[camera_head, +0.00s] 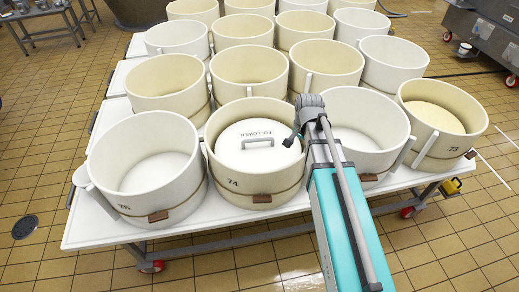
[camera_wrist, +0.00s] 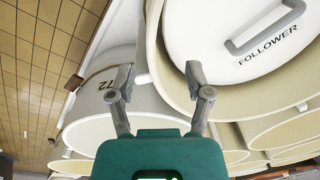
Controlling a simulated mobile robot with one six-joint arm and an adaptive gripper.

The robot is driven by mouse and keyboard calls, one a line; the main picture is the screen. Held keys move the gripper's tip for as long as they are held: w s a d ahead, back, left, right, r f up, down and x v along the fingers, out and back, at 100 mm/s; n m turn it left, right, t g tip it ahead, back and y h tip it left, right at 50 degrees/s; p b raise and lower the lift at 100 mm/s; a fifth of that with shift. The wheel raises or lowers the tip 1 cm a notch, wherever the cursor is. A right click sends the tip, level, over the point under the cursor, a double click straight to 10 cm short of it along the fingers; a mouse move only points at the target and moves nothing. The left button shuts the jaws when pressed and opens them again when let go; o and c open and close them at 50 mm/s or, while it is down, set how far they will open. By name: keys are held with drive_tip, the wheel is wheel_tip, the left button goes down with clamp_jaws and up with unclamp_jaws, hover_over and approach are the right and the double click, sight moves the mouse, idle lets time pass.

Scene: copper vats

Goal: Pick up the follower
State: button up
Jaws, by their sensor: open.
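The follower (camera_head: 240,155) is a round white lid with a grey bar handle (camera_head: 258,141) and the word FOLLOWER on it. It sits inside the cream vat marked 74 (camera_head: 225,185), in the front row. In the wrist view the follower (camera_wrist: 212,25) fills the upper right, with its handle (camera_wrist: 265,28) near the top right. My gripper (camera_wrist: 160,80) is open and empty, its two fingers apart. In that view it is below and left of the handle, over the rim area between vat 74 and the vat marked 72 (camera_wrist: 95,105). In the head view my arm hides most of the gripper.
Several white and cream vats stand close together on a white wheeled table (camera_head: 110,238). Vat 75 (camera_head: 150,185) is left of vat 74, vat 73 (camera_head: 440,120) at the right end. Metal equipment (camera_head: 485,35) stands at the back right. Tiled floor is clear in front and left.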

sight(259, 139)
drive_tip(key=w+a+m+y, duration=0.1)
drive_tip(key=w+a+m, duration=0.8)
drive_tip(key=w+a, duration=0.4)
drive_tip(key=shift+w+a+f+t+b, duration=0.2)
drive_tip(key=shift+a+f+t+b, duration=0.15)
drive_tip(key=shift+a+t+b, duration=0.1)
drive_tip(key=shift+f, duration=0.15)
drive_tip(key=f+b, duration=0.5)
drive_tip(key=w+a+f+b, duration=0.1)
drive_tip(key=f+b, duration=0.2)
drive_tip(key=shift+f, duration=0.15)
drive_tip(key=shift+w+a+f+b, duration=0.15)
drive_tip(key=shift+a+f+b, duration=0.05)
drive_tip(key=shift+f+b, duration=1.15)
drive_tip(key=shift+w+a+f+b, duration=0.1)
drive_tip(key=shift+a+f+b, duration=0.05)
drive_tip(key=shift+f+b, duration=1.15)
drive_tip(key=shift+f+b, duration=0.15)
drive_tip(key=shift+b, duration=0.2)
drive_tip(key=shift+c, duration=0.3)
clamp_jaws()
